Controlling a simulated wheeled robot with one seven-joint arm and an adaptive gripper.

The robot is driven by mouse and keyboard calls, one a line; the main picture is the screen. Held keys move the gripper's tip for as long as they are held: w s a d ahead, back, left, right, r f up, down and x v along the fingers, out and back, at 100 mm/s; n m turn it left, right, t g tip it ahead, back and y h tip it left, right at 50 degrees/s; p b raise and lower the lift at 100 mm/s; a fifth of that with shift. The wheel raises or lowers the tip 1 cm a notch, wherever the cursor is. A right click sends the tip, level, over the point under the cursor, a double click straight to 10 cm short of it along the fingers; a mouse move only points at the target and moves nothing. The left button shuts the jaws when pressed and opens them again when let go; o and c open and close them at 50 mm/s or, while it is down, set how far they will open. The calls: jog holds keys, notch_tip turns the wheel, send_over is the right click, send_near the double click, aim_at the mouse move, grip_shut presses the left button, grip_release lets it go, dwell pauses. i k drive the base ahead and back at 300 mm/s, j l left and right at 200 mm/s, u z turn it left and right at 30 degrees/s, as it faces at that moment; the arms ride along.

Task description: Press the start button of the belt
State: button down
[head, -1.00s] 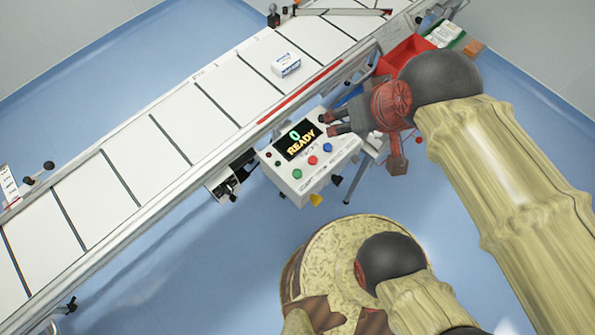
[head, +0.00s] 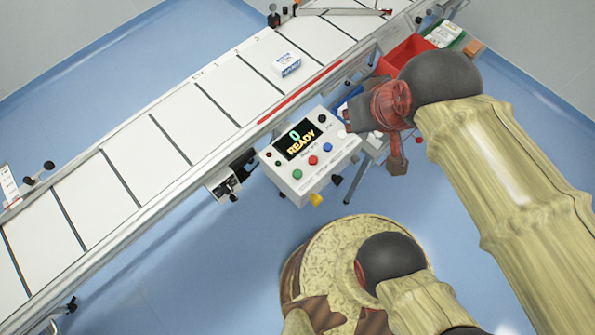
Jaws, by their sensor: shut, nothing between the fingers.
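The belt's white control box (head: 345,155) carries a black display (head: 300,143) reading "0 READY". Below the display sit a green button (head: 297,174), a red button (head: 313,160) and a blue button (head: 327,147) in a slanted row. No label for the start button is readable. The belt (head: 150,145) has white panels with dark dividing lines. My gripper (head: 346,116) is shut and empty beside the upper right corner of the control box, apart from the three buttons. Its fingertips are small and partly hidden.
A small white box (head: 288,65) lies on the belt. A red bin (head: 405,53) stands behind my gripper, by the belt's right side. A yellow knob (head: 316,199) is on the control box's front. Open blue floor lies in front of the belt.

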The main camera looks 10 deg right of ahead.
aim_at(296, 173)
jog(key=k+j, duration=0.25)
jog(key=k+j+z, duration=0.15)
jog(key=k, duration=0.35)
jog(key=k+j, duration=0.3)
jog(key=k+j+z, duration=0.05)
